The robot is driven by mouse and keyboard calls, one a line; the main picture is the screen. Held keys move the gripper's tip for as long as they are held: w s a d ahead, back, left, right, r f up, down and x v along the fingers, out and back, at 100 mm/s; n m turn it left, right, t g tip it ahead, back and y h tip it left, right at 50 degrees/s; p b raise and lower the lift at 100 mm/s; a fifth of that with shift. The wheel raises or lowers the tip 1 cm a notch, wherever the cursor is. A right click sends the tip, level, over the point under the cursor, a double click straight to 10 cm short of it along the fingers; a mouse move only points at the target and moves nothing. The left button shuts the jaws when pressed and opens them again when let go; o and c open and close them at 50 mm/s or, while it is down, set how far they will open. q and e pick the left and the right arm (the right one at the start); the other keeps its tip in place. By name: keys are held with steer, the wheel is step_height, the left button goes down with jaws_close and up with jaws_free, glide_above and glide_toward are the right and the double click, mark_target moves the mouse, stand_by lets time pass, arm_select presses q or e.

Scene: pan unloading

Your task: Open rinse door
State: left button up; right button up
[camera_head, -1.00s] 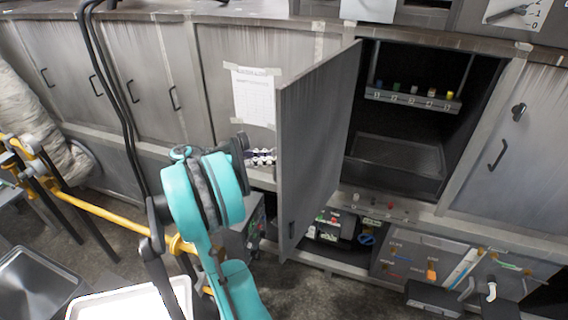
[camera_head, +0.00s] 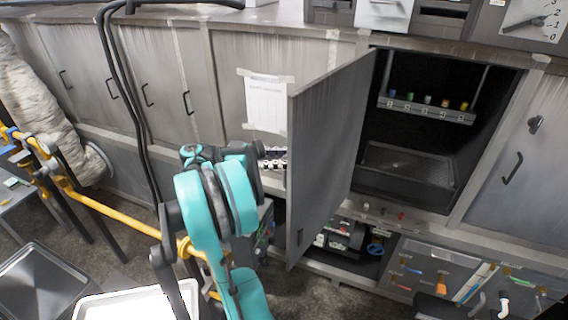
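The rinse door (camera_head: 322,150) is a grey metal panel. It stands swung well out from the cabinet, hinged on the left of a dark compartment (camera_head: 415,160). The compartment holds a shelf of small coloured bottles (camera_head: 428,107) and a basin (camera_head: 408,167). My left arm, teal and black, comes up from the bottom just left of the door. Its dark end (camera_head: 240,155) is near the door's left face. Its fingers are not clear, and I cannot tell whether it touches the door. My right gripper is not in view.
Closed cabinet doors with black handles line the wall at left and right. A yellow rail (camera_head: 115,220) runs at the left. A dark tray (camera_head: 42,280) and a white tray (camera_head: 135,304) are at bottom left. A control panel (camera_head: 435,275) is below right.

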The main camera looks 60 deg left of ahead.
arm_select(q)
step_height(320, 180, up, 8)
steer(key=shift+r, duration=0.1)
stand_by(0.7)
